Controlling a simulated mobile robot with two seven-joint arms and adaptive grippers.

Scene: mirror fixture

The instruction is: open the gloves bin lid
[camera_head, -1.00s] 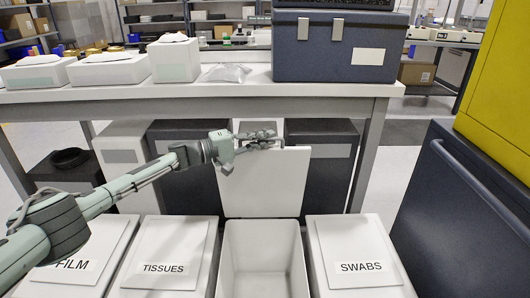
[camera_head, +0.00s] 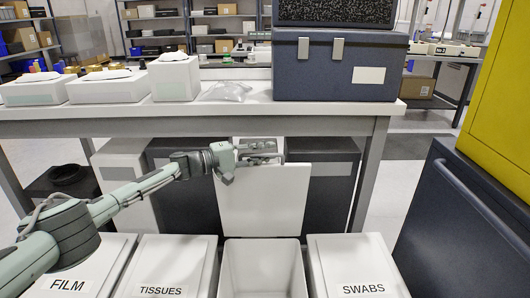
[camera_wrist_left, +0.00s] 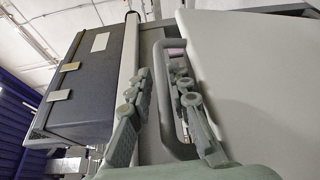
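The open bin (camera_head: 262,268) between the TISSUES bin (camera_head: 165,265) and the SWABS bin (camera_head: 357,265) shows its empty white inside. Its white lid (camera_head: 265,203) stands upright at the back of the opening; no label shows on this side. My left gripper (camera_head: 258,153) is at the lid's top edge. In the left wrist view its two fingers (camera_wrist_left: 158,105) are apart, with the grey loop handle (camera_wrist_left: 172,65) of the lid (camera_wrist_left: 255,80) between or beside the right finger; contact is unclear. My right gripper is not in view.
A white table (camera_head: 150,118) stands behind the lid, carrying white boxes and a dark blue case (camera_head: 335,65). Dark and white bins stand under it. The FILM bin (camera_head: 80,270) is at the left, partly behind my left arm. A dark cabinet (camera_head: 460,220) bounds the right.

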